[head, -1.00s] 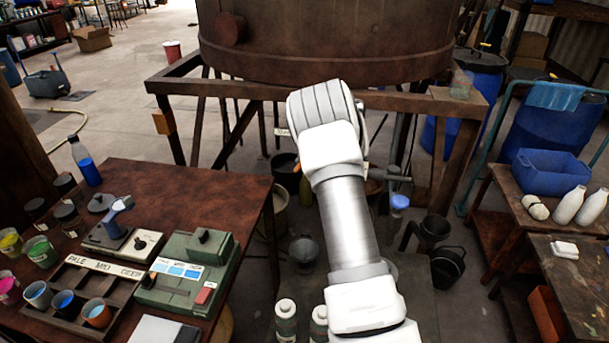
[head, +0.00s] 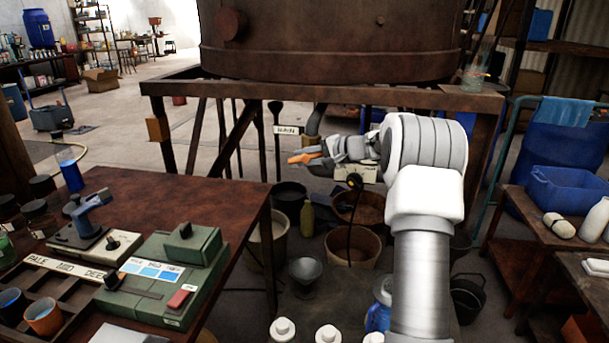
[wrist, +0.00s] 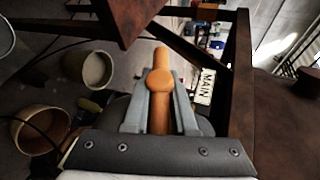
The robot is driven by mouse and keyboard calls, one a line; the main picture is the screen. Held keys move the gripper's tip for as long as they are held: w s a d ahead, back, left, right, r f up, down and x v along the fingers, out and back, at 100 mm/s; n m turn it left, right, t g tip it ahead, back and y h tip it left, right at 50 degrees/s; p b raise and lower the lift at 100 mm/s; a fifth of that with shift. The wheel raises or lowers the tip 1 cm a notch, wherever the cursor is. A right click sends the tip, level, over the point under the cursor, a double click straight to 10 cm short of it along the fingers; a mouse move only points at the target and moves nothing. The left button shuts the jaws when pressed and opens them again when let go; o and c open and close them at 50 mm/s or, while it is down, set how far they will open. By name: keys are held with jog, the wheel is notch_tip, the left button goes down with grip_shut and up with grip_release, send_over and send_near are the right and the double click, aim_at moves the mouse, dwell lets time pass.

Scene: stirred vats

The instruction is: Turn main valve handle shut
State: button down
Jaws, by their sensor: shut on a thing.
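The orange valve handle (head: 303,158) is below the rusty vat frame, near a white MAIN label (head: 287,130). In the wrist view the orange handle (wrist: 160,84) lies lengthwise between the grey fingers, its rounded knob at their tips. My gripper (head: 322,156) reaches in from the right and is shut on the handle; the fingers also show in the wrist view (wrist: 160,100). The MAIN label (wrist: 206,86) is just right of the fingers there. The valve body behind the handle is mostly hidden.
A rusty frame beam (head: 330,95) crosses just above my gripper, under the vat (head: 330,50). Buckets (head: 352,246) and a funnel (head: 305,272) stand on the floor below. A brown worktable (head: 150,195) is at left; a blue tub (head: 560,190) sits at right.

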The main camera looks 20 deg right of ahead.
jog(key=b, duration=0.2)
jog(key=t+y+b, duration=0.1)
jog(key=b, duration=0.1)
jog(key=shift+f+m+t, duration=0.25)
jog(key=shift+m+t, duration=0.05)
jog(key=shift+r+m+t+y+b, duration=0.35)
jog(key=shift+y+b, duration=0.35)
jog(key=shift+b, duration=0.55)
jog(key=shift+t, duration=0.25)
jog(key=c, duration=0.8)
grip_release()
jog(key=shift+a, duration=0.1)
jog(key=shift+o, duration=0.2)
jog(key=shift+r, duration=0.1)
